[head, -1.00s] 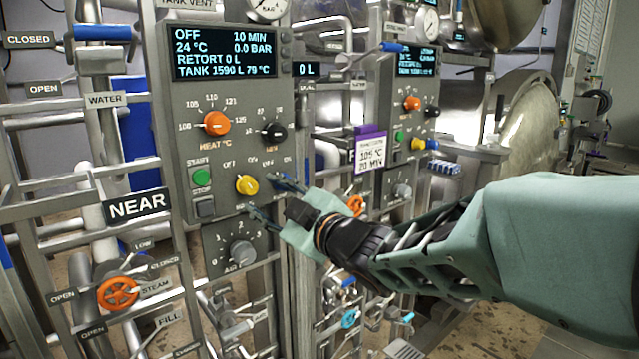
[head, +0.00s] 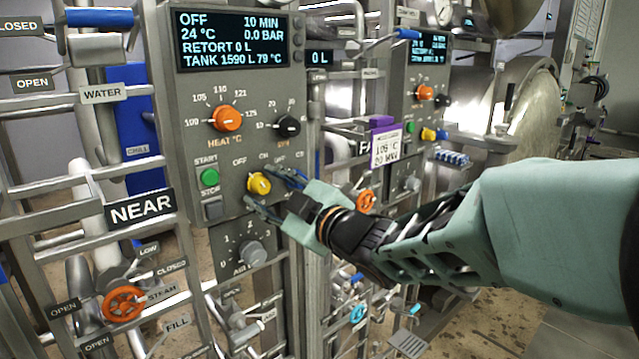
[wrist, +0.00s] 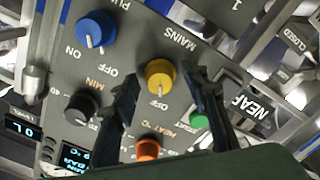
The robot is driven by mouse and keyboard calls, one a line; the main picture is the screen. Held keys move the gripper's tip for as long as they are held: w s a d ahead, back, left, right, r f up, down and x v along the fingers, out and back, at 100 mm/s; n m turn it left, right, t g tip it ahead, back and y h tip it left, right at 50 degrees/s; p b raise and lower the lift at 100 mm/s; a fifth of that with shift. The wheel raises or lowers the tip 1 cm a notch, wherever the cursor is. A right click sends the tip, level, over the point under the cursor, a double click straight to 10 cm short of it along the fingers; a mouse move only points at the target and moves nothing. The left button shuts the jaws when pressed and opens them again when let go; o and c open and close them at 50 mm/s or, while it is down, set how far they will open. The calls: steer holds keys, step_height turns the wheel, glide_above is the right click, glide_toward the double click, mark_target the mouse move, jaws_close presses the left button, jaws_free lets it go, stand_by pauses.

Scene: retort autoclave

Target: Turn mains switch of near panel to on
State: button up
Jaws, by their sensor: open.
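The near panel (head: 225,130) shows OFF on its display (head: 235,40). Its yellow mains switch (head: 259,183) is a round knob, also seen in the wrist view (wrist: 159,75) below the MAINS lettering. Its white mark seems to point to the OFF label in the wrist view. The ON label is by it in the head view. My gripper (head: 261,187) is open, coming from the right. In the wrist view its two dark fingers (wrist: 163,85) stand on either side of the yellow knob. I cannot tell if they touch it.
An orange heat knob (head: 227,118), a black minutes knob (head: 287,126), a green start button (head: 209,177) and a grey air knob (head: 251,253) surround the switch. A blue knob (wrist: 96,29) is close by in the wrist view. Pipes and handles crowd the left.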

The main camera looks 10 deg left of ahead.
steer(key=shift+w, duration=0.1)
stand_by(0.3)
jaws_close()
steer(key=shift+m, duration=0.4)
steer(key=m+p, duration=0.1)
steer(key=m, duration=0.3)
steer(key=shift+r+m, duration=0.1)
steer(key=shift+m, duration=0.3)
steer(key=m+p, duration=0.2)
steer(key=m, duration=0.4)
steer(key=shift+p, duration=0.4)
steer(key=shift+a+m, duration=0.1)
steer(key=shift+m, duration=0.2)
